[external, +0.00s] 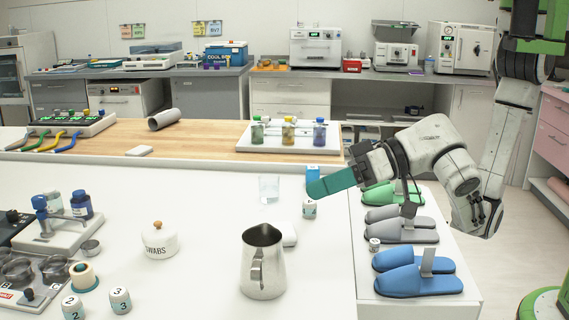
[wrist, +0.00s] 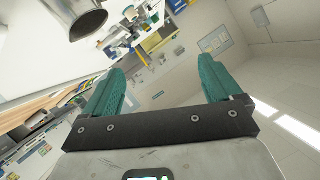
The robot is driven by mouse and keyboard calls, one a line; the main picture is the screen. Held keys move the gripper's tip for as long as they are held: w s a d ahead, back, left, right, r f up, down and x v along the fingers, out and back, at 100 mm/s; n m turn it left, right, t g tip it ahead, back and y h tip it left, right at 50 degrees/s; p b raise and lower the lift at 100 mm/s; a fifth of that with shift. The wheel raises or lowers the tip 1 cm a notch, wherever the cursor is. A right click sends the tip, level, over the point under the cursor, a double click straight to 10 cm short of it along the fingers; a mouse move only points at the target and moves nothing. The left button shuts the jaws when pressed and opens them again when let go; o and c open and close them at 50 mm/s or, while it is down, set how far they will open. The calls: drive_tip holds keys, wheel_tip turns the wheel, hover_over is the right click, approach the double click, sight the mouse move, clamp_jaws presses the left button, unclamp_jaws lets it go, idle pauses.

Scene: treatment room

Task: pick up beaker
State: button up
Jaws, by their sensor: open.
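A clear glass beaker (external: 269,188) stands upright on the white table (external: 200,205), left of my gripper (external: 314,188) in the external view. My gripper's teal fingers point left over the table's right part, apart from the beaker. In the wrist view my gripper (wrist: 160,78) has its two fingers wide apart with nothing between them. I cannot make out the beaker in the wrist view.
A metal pitcher (external: 263,270) stands in front of the beaker; it also seems to show at the wrist view's upper left (wrist: 72,18). A swabs jar (external: 160,243) stands left.

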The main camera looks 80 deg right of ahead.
drive_tip(key=w+d+n+g, duration=0.3)
drive_tip(key=w, duration=0.5)
drive_tip(key=w+d+n+g, duration=0.2)
drive_tip(key=w+d+n, duration=0.1)
drive_tip(key=w, duration=0.5)
drive_tip(key=n+g+h+p, duration=0.1)
drive_tip(key=n+g+h, duration=0.3)
drive_tip(key=g, duration=0.5)
hover_over(271, 189)
drive_tip(key=d, duration=0.3)
wheel_tip(271, 189, down, 11)
drive_tip(key=n+y, duration=0.1)
drive_tip(key=f, duration=1.1)
drive_tip(key=shift+w+f+p, duration=0.15)
drive_tip(key=shift+w+p, duration=0.1)
drive_tip(key=shift+p, duration=0.15)
drive_tip(key=c, duration=1.1)
